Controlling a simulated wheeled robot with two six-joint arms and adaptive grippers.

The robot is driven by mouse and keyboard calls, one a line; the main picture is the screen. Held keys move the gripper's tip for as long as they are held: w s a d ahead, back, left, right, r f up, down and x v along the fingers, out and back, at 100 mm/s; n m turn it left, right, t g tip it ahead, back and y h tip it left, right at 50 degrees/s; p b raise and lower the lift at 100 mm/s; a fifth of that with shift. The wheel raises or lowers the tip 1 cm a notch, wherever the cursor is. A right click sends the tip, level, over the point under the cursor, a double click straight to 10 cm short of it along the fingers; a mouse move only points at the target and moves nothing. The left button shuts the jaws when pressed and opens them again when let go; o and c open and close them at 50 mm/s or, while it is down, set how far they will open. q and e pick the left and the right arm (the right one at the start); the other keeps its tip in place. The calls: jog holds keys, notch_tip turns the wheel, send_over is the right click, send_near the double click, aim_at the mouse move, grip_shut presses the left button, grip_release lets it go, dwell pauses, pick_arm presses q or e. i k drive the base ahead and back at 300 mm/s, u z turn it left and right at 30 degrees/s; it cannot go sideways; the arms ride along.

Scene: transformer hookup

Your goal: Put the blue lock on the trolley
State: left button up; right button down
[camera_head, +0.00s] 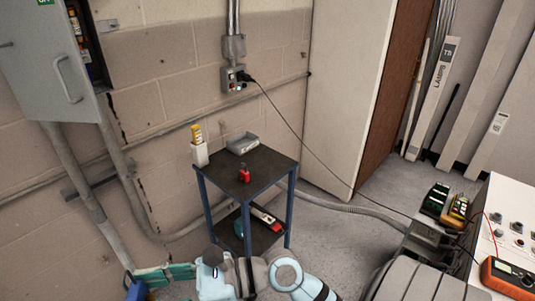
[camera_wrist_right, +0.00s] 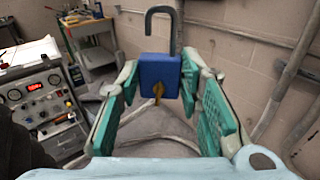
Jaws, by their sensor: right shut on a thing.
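The trolley (camera_head: 268,167) has a dark top, a lower shelf and blue legs, and stands against the wall in the middle of the head view. My right gripper (camera_head: 152,281) is low at the left of the trolley, apart from it. In the right wrist view its teal fingers are shut on the blue lock (camera_wrist_right: 160,72). The lock's grey shackle points up, and a brass key sticks out of its body. In the head view only a small part of the blue lock (camera_head: 137,291) shows at the bottom edge. My left gripper is not in view.
On the trolley top are a red lock (camera_head: 244,174), a grey tray (camera_head: 242,143) and a white holder (camera_head: 200,155) with a yellow item. The top's front right part is bare. A black cable (camera_head: 300,133) hangs behind it. Conduits run along the wall.

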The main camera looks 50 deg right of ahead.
aim_at(265, 165)
jog(key=u, duration=0.7)
jog(key=k, duration=0.15)
jog(key=z, duration=1.75)
jog(key=i, duration=1.35)
jog(key=u, duration=0.55)
